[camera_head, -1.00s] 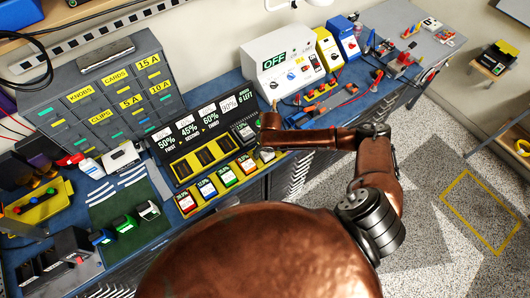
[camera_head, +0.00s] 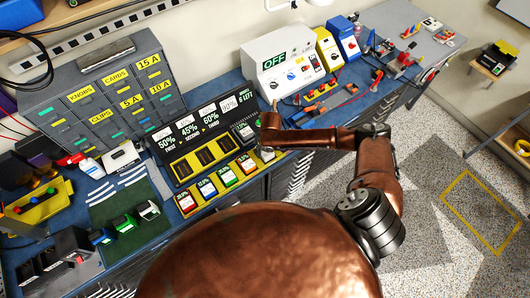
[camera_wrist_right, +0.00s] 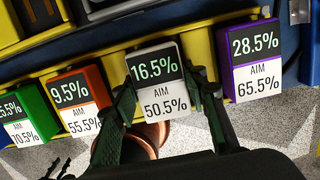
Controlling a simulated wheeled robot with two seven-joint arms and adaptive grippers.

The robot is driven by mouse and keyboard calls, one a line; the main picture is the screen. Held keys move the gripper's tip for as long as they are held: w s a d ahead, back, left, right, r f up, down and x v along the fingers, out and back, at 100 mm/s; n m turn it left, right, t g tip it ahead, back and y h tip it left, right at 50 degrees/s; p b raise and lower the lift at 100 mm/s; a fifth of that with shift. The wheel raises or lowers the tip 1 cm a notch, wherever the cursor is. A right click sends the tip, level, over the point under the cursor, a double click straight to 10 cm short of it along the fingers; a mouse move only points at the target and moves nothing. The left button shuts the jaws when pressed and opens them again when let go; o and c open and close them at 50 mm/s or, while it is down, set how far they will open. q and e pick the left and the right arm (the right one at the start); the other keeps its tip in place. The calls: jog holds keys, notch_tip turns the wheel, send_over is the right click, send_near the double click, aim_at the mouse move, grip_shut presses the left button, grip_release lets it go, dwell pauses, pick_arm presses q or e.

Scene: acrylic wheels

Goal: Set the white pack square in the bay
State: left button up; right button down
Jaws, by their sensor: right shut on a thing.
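The white pack (camera_wrist_right: 160,82), labelled 16.5% and AIM 50.5%, stands in the front row between an orange pack (camera_wrist_right: 78,100) and a purple pack (camera_wrist_right: 254,60). My right gripper (camera_wrist_right: 164,88) is shut on the white pack, one finger on each side. In the head view my right forearm reaches over the row's right end, and the white pack (camera_head: 265,154) shows only partly beside it. My left gripper is out of view.
Red, blue and green packs (camera_head: 227,176) stand further left in the row. A green mat (camera_head: 125,207) with several packs lies left of the rack. A white OFF unit (camera_head: 282,65) stands behind right, and grey drawers (camera_head: 100,92) behind left.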

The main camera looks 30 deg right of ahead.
jog(key=shift+s+d+f, duration=0.1)
jog(key=shift+s+f, duration=0.05)
jog(key=shift+r, duration=0.2)
notch_tip(320, 180, up, 4)
jog(key=shift+f+b, duration=0.15)
jog(key=shift+b, duration=0.55)
jog(key=s+a+r+b, duration=0.2)
jog(key=s+a+r, duration=0.5)
jog(key=s+r, duration=0.2)
jog(key=shift+s+a+r, duration=0.2)
jog(key=shift+s+r, duration=0.05)
jog(key=shift+s, duration=1)
